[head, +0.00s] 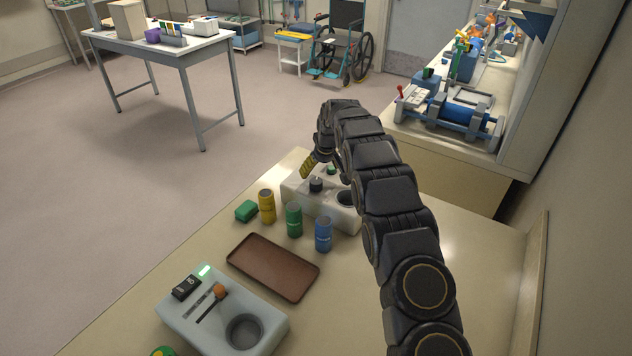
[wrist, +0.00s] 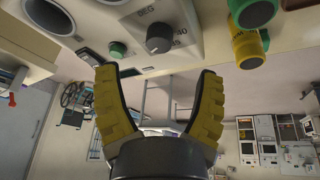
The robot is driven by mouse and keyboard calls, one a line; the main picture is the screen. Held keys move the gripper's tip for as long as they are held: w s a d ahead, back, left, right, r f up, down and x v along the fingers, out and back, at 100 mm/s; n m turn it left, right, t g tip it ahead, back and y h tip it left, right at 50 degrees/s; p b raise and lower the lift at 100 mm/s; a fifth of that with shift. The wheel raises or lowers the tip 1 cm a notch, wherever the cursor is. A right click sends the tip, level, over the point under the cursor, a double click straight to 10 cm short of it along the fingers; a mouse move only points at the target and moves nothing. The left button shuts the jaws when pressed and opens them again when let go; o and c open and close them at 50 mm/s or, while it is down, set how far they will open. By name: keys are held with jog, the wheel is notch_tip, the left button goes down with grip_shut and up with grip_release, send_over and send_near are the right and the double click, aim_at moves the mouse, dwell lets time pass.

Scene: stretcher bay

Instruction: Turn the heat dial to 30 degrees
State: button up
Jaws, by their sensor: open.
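The heat dial (head: 316,185) is a dark round knob on top of a pale box (head: 322,210) at the far end of the bench. In the wrist view the dial (wrist: 160,40) shows beside the printed marks "DEG", "40" and "45"; its exact setting is hard to read. My gripper (head: 310,165) hangs over the far side of the box, close to the dial. In the wrist view my gripper (wrist: 156,72) has its yellow fingers wide apart with nothing between them. The dial lies just beyond the fingertips, apart from them.
The box also bears a green button (wrist: 118,49) and a round well (head: 345,198). Yellow (head: 267,206), green (head: 293,220) and blue (head: 323,234) canisters stand in front of it, near a green block (head: 246,211). A brown tray (head: 273,267) and a slider box (head: 190,318) lie nearer.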

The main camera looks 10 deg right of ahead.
aim_at(316, 181)
jog(key=shift+w+f, duration=0.4)
jog(key=shift+x, duration=3.7)
jog(key=c, duration=1.1)
